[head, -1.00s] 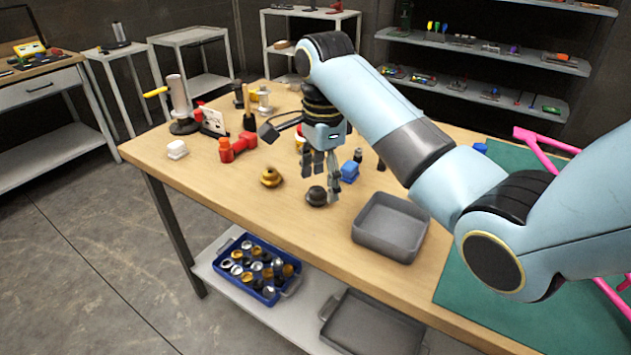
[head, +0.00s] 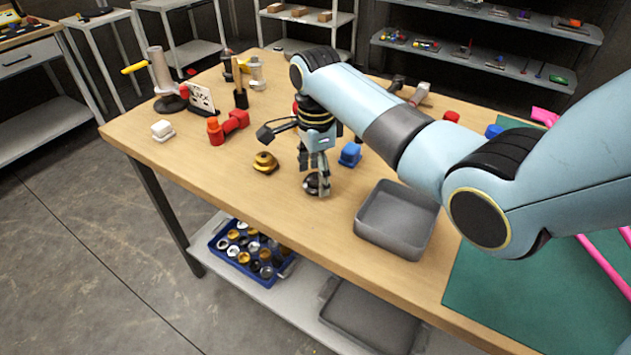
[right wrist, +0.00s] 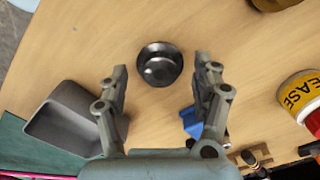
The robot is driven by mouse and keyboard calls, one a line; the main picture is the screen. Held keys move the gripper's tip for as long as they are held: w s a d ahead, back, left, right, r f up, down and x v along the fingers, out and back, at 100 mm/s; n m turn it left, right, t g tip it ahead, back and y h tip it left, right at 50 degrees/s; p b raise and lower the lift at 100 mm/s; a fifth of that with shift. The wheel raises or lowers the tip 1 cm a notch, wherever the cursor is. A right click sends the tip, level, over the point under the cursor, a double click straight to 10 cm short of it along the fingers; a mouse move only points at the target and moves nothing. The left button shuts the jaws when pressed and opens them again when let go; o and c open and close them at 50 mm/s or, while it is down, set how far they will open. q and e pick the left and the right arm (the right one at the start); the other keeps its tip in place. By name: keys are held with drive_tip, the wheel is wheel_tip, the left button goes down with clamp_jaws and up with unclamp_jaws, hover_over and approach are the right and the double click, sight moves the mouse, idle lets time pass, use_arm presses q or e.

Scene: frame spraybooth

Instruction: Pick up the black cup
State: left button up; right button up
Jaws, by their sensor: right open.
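The black cup (right wrist: 160,65) is a small, round, dark cup on the wooden table. In the right wrist view it lies between and just beyond the fingertips of my right gripper (right wrist: 163,75), with wood showing on both sides of it. In the head view the cup (head: 312,186) is partly hidden behind the fingers of my right gripper (head: 316,178), which points straight down over it. The right gripper is open, with nothing held. My left gripper is in neither view.
A grey tray (head: 397,219) stands to the right of the cup. A blue block (head: 350,154) is close behind it, and a brass piece (head: 265,163) is to its left. A red piece (head: 228,126) lies farther left. The table's front strip is clear.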

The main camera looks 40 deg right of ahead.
drive_tip(key=shift+f, duration=0.8)
drive_tip(key=c, duration=1)
drive_tip(key=shift+c, duration=0.2)
